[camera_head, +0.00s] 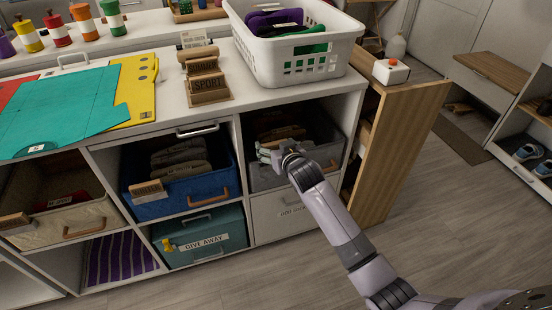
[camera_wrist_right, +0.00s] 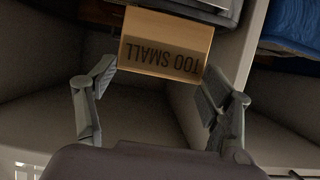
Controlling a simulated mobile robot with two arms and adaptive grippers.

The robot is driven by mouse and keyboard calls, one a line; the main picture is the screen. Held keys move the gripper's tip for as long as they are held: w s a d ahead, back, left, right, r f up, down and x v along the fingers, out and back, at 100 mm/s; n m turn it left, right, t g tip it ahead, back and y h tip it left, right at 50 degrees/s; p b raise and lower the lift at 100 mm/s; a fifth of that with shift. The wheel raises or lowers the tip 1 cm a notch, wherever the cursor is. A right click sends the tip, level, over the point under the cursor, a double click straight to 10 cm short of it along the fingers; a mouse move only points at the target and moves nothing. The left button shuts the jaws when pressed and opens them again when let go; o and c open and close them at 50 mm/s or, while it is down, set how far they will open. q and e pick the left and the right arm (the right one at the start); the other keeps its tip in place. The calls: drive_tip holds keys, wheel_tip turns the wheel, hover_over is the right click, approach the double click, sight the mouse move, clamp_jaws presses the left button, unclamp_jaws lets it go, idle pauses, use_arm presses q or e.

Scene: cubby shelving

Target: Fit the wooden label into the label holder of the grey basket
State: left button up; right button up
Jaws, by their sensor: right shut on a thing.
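The grey basket (camera_head: 322,154) sits in the upper right cubby with dark folded cloth inside. My right gripper (camera_head: 272,156) is at its front left, and my arm hides part of the basket's front. In the right wrist view the wooden label (camera_wrist_right: 165,45), reading "TOO SMALL" upside down, is between the two fingertips of my right gripper (camera_wrist_right: 158,80). The gripper is shut on its side edges. The basket's label holder cannot be made out, nor whether the label touches it. My left gripper is not in view.
The blue basket (camera_head: 205,199) with a wooden label stands left of the grey one; a teal "GIVE AWAY" box (camera_head: 200,240) and a white drawer (camera_head: 280,216) are below. More wooden labels (camera_head: 207,83) and a white laundry basket (camera_head: 297,58) are on the countertop.

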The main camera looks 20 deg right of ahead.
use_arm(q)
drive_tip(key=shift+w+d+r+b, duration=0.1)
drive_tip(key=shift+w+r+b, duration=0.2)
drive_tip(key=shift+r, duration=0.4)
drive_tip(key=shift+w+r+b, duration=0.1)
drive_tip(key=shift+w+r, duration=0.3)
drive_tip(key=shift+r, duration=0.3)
use_arm(e)
drive_tip(key=shift+f, duration=1.85)
drive_tip(key=shift+f, duration=0.2)
drive_tip(key=o, duration=1.1)
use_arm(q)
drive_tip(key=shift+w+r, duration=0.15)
use_arm(e)
drive_tip(key=shift+r, duration=0.1)
